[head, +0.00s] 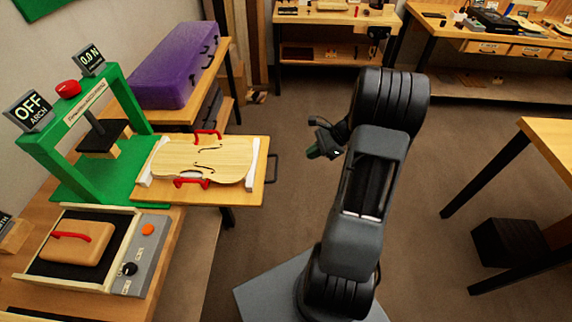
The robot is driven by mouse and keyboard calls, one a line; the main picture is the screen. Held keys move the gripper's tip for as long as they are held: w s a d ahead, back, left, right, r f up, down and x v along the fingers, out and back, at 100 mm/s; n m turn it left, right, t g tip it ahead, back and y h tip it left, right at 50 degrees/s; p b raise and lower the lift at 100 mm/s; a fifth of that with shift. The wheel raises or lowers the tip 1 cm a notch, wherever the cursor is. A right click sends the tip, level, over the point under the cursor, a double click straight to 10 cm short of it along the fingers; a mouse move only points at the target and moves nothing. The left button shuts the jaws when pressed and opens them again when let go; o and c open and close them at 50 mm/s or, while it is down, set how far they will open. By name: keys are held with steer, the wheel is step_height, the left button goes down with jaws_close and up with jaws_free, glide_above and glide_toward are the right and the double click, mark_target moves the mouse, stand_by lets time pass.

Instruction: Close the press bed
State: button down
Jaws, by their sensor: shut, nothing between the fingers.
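The press bed (210,196) is a flat wooden board slid out to the right of the green press frame (137,112). It has a dark handle (272,168) on its right end. A pale violin plate (205,160) with f-holes lies on it between white end blocks, with a red handle on each long side. The dark platen (104,136) hangs inside the press, left of the bed. My gripper (314,153) is shut and empty, in the air to the right of the bed handle and apart from it.
A box with a red-handled brown block (78,243) stands in front of the press. A purple case (174,65) lies behind it. The press signs read OFF and 0.0 N. Open floor (270,240) lies between bench and arm; a table (548,140) stands right.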

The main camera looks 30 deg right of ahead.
steer(key=w+a+f+m+t+p, duration=0.1)
steer(key=w+a+f+m+p, duration=0.1)
steer(key=w+a+f, duration=0.3)
steer(key=shift+w+a+f+m+y, duration=0.35)
steer(key=shift+a+f, duration=0.6)
steer(key=shift+f, duration=0.7)
